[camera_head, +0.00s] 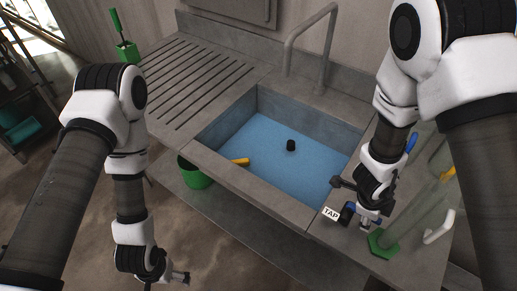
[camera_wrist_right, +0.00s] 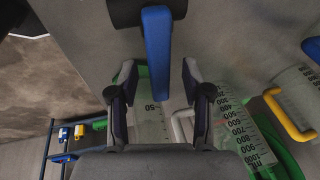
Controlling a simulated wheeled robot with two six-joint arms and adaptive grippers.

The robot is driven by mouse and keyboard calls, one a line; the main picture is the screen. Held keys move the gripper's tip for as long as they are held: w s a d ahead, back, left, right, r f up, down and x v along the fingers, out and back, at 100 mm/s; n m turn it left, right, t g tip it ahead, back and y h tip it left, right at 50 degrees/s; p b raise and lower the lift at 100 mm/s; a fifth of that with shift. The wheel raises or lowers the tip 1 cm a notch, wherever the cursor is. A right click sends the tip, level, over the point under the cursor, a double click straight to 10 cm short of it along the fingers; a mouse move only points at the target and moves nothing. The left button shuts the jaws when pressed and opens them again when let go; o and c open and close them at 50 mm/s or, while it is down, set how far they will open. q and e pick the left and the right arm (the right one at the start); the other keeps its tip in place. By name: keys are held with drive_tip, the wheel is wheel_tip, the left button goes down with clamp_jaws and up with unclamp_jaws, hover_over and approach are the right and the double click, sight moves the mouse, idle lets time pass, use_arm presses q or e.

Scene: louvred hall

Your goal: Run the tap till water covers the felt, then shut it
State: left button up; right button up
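The grey sink (camera_head: 318,109) has a blue surface (camera_head: 265,140) across its bottom. I cannot tell whether this is bare felt or water over it. The grey spout (camera_head: 310,36) arches over the back edge; no stream shows from it. The tap label (camera_head: 330,213) lies at the sink's front right corner, beside the tap. In the right wrist view the tap's blue lever (camera_wrist_right: 157,45) reaches from a black body toward my right gripper (camera_wrist_right: 157,68). Its fingers are open on either side of the lever's end. My left gripper (camera_head: 180,277) hangs low at the front left; its fingers are too small to judge.
A small black piece (camera_head: 291,145) and a yellow piece (camera_head: 240,161) show in the sink. A green bucket (camera_head: 194,176) is at its front left. A green-based measuring cylinder (camera_head: 407,212) stands close to my right gripper. The ribbed drainboard (camera_head: 190,80) is clear.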

drive_tip(key=p+v, duration=0.4)
drive_tip(key=v, duration=0.1)
drive_tip(key=d+p+v, duration=0.1)
drive_tip(key=p+v, duration=0.1)
drive_tip(key=p, duration=0.1)
drive_tip(key=shift+w+a+r, duration=0.1)
drive_tip(key=shift+w+r, duration=0.05)
drive_tip(key=shift+r, duration=0.15)
drive_tip(key=shift+f, duration=0.15)
idle(0.4)
